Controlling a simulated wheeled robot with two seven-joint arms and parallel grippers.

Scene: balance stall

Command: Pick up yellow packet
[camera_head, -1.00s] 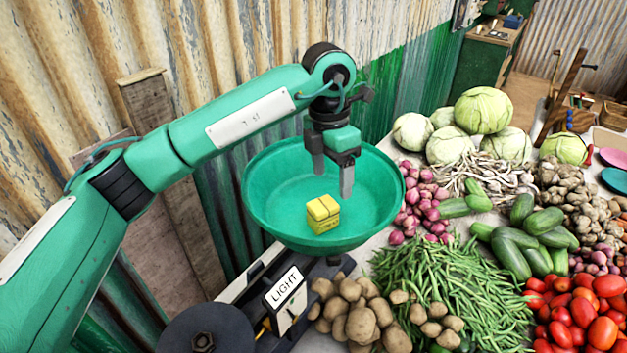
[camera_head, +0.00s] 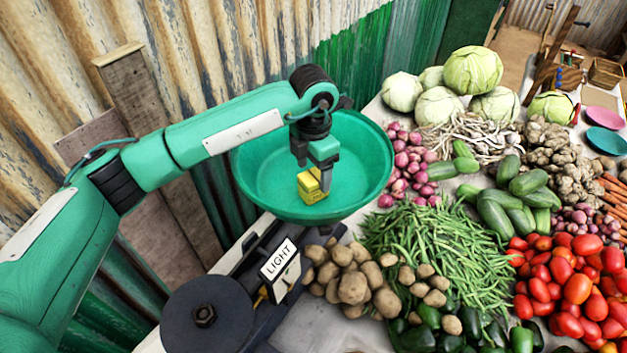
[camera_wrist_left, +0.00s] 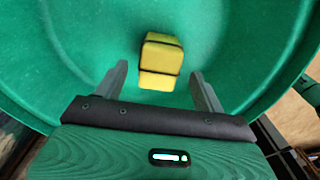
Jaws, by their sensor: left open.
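The yellow packet (camera_head: 309,188), a small block with a dark band, sits in the green scale pan (camera_head: 262,167). My left gripper (camera_head: 314,179) is open, low in the pan and close to the packet, covering part of it in the head view. In the left wrist view the packet (camera_wrist_left: 160,61) lies ahead of the gap between the two open fingers (camera_wrist_left: 160,90), with space on either side. I cannot tell whether a finger touches it. My right gripper is not in view.
Potatoes (camera_head: 352,287), green beans (camera_head: 440,250) and red onions (camera_head: 408,165) crowd the pan's right side. A corrugated wall (camera_head: 215,60) stands behind.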

